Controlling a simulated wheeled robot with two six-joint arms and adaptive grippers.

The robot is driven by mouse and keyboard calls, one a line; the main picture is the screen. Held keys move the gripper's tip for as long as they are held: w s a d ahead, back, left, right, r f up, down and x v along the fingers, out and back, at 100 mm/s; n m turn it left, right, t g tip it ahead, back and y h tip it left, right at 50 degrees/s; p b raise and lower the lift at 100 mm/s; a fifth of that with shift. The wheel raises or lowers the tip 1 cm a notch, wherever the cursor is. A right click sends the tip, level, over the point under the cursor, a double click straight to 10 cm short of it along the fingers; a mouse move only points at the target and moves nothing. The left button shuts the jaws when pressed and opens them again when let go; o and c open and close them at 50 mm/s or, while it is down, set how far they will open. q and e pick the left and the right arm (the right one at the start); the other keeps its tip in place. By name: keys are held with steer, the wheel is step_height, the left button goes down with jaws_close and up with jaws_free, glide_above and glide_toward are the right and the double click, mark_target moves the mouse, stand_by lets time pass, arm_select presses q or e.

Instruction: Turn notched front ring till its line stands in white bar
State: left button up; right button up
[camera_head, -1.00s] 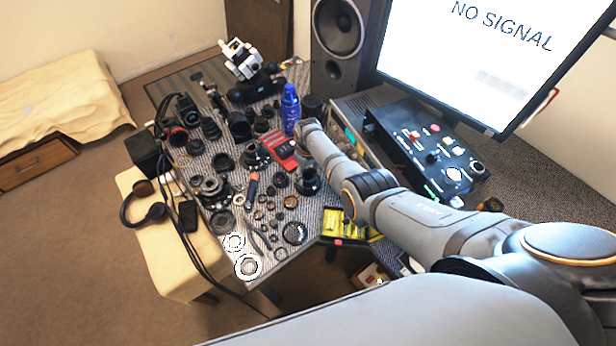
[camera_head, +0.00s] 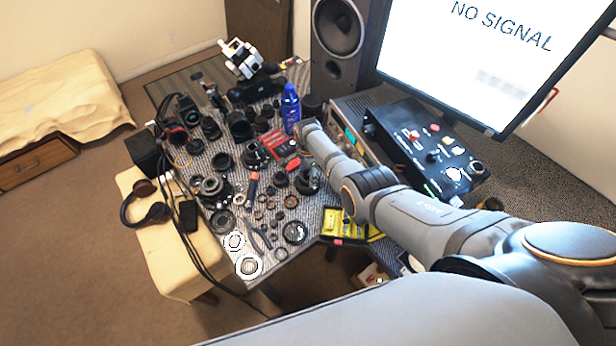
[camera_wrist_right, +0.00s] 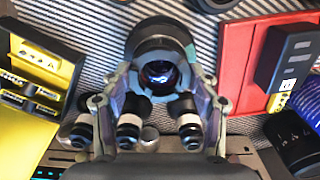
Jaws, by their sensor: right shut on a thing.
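A black lens (camera_wrist_right: 160,36) stands on the striped table top in the right wrist view. It is tilted to the camera, with its dark glass front showing. A grey notched front ring (camera_wrist_right: 160,104) surrounds the glass. My right gripper (camera_wrist_right: 161,86) has a finger on each side of this ring and is shut on it. In the head view, the lens (camera_head: 308,180) is beside my right arm, and the gripper is largely hidden by the arm. I cannot make out the ring's line or a white bar. My left gripper is not in view.
A red case (camera_wrist_right: 236,62) with a black block lies right of the lens, and a yellow box (camera_wrist_right: 40,58) lies left. A blue spray can (camera_head: 290,106) stands near my wrist. Several loose lens parts crowd the table. A black control box (camera_head: 425,150) stands to the right.

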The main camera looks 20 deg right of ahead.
steer(key=m, duration=0.7)
steer(key=o, duration=1.1)
steer(key=shift+m, duration=0.6)
steer(key=o, duration=0.5)
steer(key=shift+r, duration=0.15)
step_height(320, 180, up, 12)
steer(key=shift+f, duration=0.15)
